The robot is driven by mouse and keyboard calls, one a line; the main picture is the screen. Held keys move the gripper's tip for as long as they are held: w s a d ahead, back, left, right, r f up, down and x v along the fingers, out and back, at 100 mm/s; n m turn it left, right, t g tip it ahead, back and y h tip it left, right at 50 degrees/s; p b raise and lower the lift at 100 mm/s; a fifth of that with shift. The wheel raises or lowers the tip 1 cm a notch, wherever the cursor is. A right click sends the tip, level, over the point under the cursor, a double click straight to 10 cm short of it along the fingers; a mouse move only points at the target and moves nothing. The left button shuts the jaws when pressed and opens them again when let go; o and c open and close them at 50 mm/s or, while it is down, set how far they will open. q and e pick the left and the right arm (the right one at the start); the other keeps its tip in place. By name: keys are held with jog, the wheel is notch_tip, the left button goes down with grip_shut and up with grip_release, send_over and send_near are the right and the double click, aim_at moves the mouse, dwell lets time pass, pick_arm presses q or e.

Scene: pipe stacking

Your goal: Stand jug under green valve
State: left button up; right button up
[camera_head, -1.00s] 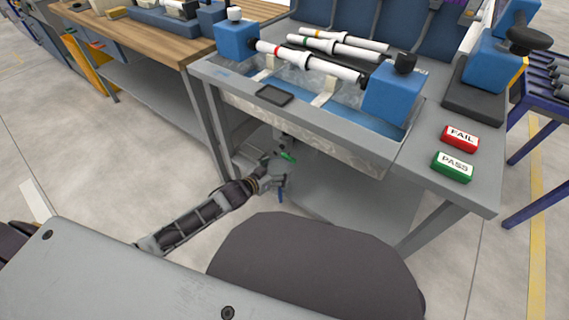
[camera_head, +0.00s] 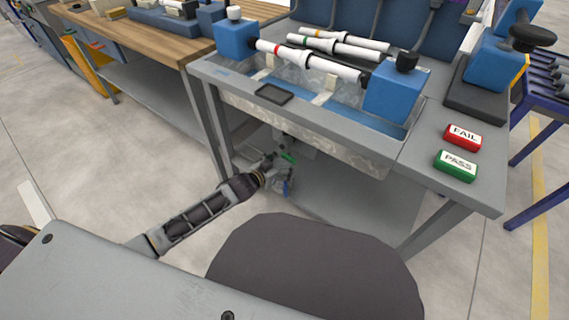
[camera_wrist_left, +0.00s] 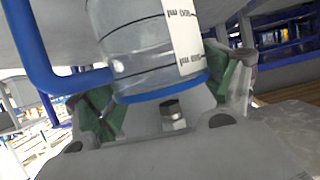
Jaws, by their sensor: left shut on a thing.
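A clear measuring jug (camera_wrist_left: 150,50) with a blue handle, a blue bottom rim and a white ml scale fills the upper middle of the left wrist view. My left gripper (camera_wrist_left: 165,95) is shut on it, with a green-padded finger on either side. In the head view my left gripper (camera_head: 272,177) is low under the front of the test bench, and the jug's blue handle (camera_head: 286,187) shows beside it. The green valve (camera_head: 288,156) is just above the gripper, below the bench's trough. The jug's mouth is hidden, so I cannot tell if it is directly under the valve. My right gripper is not in view.
The grey bench (camera_head: 455,190) has a metal trough, blue end blocks and white pipes on top. Red FAIL (camera_head: 462,137) and green PASS (camera_head: 455,165) buttons sit at its right. Its lower shelf (camera_head: 345,205) has bare room right of the gripper. A bench leg stands left.

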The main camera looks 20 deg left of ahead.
pick_arm(q)
jog(key=shift+w+d+b, duration=0.2)
jog(key=shift+w, duration=0.4)
jog(key=shift+w+d+b, duration=0.2)
jog(key=shift+w, duration=0.35)
jog(key=shift+s+f+b, duration=0.1)
jog(key=shift+f+b, duration=0.2)
jog(key=shift+b, duration=0.1)
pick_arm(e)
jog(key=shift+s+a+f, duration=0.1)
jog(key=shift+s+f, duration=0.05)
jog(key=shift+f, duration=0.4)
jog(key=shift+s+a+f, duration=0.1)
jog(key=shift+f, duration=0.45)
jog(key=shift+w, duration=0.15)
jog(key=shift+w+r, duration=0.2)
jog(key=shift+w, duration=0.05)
pick_arm(q)
jog(key=o, duration=1.2)
jog(key=shift+f, duration=0.15)
jog(key=shift+c, duration=0.2)
jog(key=shift+o, duration=0.6)
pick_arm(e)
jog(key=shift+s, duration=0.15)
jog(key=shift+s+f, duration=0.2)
pick_arm(q)
jog(key=shift+s, duration=0.1)
